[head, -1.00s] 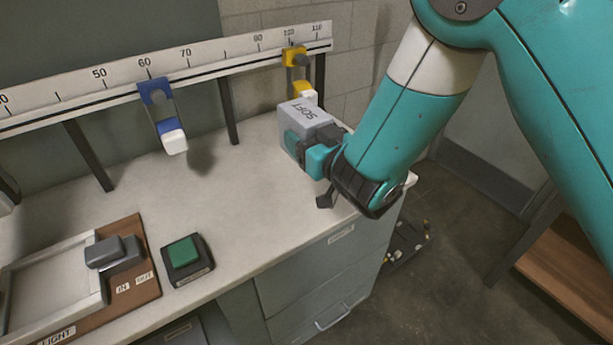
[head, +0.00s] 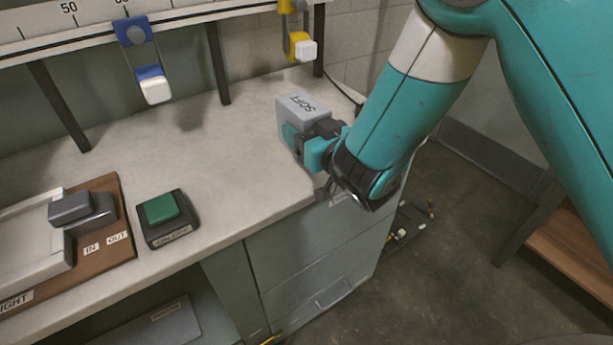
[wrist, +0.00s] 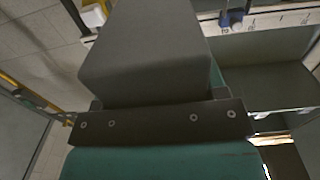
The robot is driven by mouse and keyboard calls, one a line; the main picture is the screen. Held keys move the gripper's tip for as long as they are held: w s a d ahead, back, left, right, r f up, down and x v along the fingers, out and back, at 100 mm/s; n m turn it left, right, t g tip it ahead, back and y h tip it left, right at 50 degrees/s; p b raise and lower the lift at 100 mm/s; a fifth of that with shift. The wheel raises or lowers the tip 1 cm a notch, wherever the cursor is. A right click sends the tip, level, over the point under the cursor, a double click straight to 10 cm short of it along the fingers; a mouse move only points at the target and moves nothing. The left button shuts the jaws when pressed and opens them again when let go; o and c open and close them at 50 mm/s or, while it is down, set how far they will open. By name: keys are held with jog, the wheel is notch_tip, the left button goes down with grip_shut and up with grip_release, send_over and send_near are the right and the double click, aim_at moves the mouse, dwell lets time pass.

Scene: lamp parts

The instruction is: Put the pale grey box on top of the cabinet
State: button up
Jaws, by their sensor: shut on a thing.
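The pale grey box (head: 303,104), with "SOFT" lettered on its upper face, is between the jaws of my gripper (head: 301,141), which is shut on it. The box is in front of the right end of the pale worktop in the head view; I cannot tell whether it touches the surface. In the wrist view the box (wrist: 150,50) fills the upper middle, above the dark gripper bar. The grey cabinet (head: 310,262) with drawers stands under the right part of the worktop (head: 215,165). My forearm hides part of the worktop's right end.
A scale rail (head: 185,14) on dark posts runs along the back, with a blue slider (head: 137,34) and a yellow slider (head: 292,8). A green button (head: 161,208) and a brown board (head: 112,215) lie left. The middle worktop is clear. A wooden shelf (head: 560,240) stands right.

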jog(key=shift+f+b, duration=2.6)
jog(key=shift+f, duration=0.95)
jog(key=shift+f+b, duration=0.3)
jog(key=shift+f, duration=0.05)
jog(key=o, duration=1.1)
jog(key=shift+r, duration=0.1)
jog(key=shift+s, duration=0.1)
